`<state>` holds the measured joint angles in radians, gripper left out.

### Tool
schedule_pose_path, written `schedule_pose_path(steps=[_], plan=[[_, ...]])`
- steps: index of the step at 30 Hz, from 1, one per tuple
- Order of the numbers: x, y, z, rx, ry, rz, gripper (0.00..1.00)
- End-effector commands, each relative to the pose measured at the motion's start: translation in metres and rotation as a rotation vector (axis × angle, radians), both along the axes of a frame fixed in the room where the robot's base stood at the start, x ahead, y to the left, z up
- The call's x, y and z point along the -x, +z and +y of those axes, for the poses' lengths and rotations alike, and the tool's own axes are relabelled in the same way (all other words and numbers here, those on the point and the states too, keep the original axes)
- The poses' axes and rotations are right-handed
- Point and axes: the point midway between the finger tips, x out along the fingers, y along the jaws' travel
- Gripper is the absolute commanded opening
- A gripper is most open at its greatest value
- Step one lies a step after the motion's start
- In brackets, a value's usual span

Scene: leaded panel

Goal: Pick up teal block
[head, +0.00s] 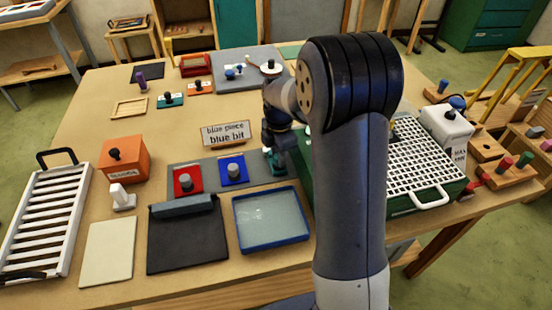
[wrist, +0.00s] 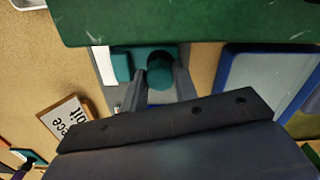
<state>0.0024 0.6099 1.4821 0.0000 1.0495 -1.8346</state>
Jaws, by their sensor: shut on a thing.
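My gripper (head: 273,150) points down at the right end of the grey mat, beside the green box. The teal block (head: 278,164) shows at its fingertips, partly hidden by my arm. In the wrist view, the block's round teal knob (wrist: 161,72) is between the two fingers of my gripper (wrist: 158,88), which are shut on it. A flat teal part (wrist: 121,66) with a white edge shows beside the knob. I cannot tell whether the block touches the mat.
Red (head: 187,180) and blue (head: 233,171) knobbed blocks sit on the grey mat (head: 205,163). The green box with a white grid (head: 422,152) is close on the right. A blue-rimmed tray (head: 271,247) lies in front. A sign (head: 226,133) reading "blue piece, blue bit" stands behind.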

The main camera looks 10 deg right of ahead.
Motion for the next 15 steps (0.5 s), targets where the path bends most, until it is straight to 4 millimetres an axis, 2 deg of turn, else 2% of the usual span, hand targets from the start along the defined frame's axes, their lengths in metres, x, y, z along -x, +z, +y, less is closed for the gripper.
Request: schedule_pose_path(steps=[3,10,15], plan=[[0.0,0.0,0.0,0.0,0.0,0.0,0.08],[0.0,0.002,0.0,-0.001,0.0,-0.002,0.08],[-0.001,0.021,0.0,0.0,0.0,-0.006,0.08]])
